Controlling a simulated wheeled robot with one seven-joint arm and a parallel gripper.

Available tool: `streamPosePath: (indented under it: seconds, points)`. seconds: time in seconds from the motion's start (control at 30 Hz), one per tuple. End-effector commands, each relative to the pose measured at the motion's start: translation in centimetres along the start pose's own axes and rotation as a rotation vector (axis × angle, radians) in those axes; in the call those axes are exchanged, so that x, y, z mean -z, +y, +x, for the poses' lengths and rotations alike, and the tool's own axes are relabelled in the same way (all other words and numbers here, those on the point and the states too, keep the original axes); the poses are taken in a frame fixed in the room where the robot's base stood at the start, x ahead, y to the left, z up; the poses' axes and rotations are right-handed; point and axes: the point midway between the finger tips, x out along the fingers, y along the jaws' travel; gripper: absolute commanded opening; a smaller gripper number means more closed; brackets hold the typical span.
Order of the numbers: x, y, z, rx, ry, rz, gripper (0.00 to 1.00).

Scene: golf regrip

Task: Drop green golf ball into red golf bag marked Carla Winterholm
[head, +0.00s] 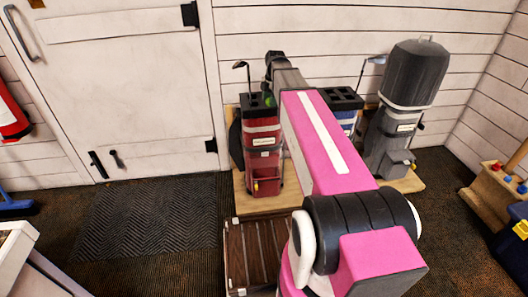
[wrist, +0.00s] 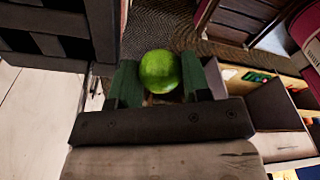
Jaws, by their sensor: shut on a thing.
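The green golf ball (wrist: 160,72) is held between the two green fingertips of my gripper (wrist: 160,80) in the wrist view. In the head view, my gripper (head: 269,98) shows as a small dark and green shape at the top of the red golf bag, at the far end of my arm. I cannot tell whether the ball is above an opening or beside it. The red golf bag (head: 263,140) stands upright, with a black divided top and a white label too small to read. A golf club head rises at its left.
A blue golf bag (head: 346,118) stands to the right, partly hidden by my pink arm. A grey hooded golf bag (head: 400,110) stands further right. The bags share a wooden platform (head: 240,202). A dark mat (head: 145,215) lies on open floor at left.

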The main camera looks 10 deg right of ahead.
Motion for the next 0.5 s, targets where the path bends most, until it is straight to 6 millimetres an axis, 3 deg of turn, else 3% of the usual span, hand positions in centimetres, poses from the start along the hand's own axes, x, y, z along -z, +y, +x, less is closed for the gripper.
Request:
streamPosePath:
  seconds: [0.23, 0.5]
  points:
    - [-0.1, 0.2, -0.3, 0.01, -0.001, -0.08, 0.21]
    - [-0.3, 0.1, 1.7, 0.01, -0.001, -0.078, 0.21]
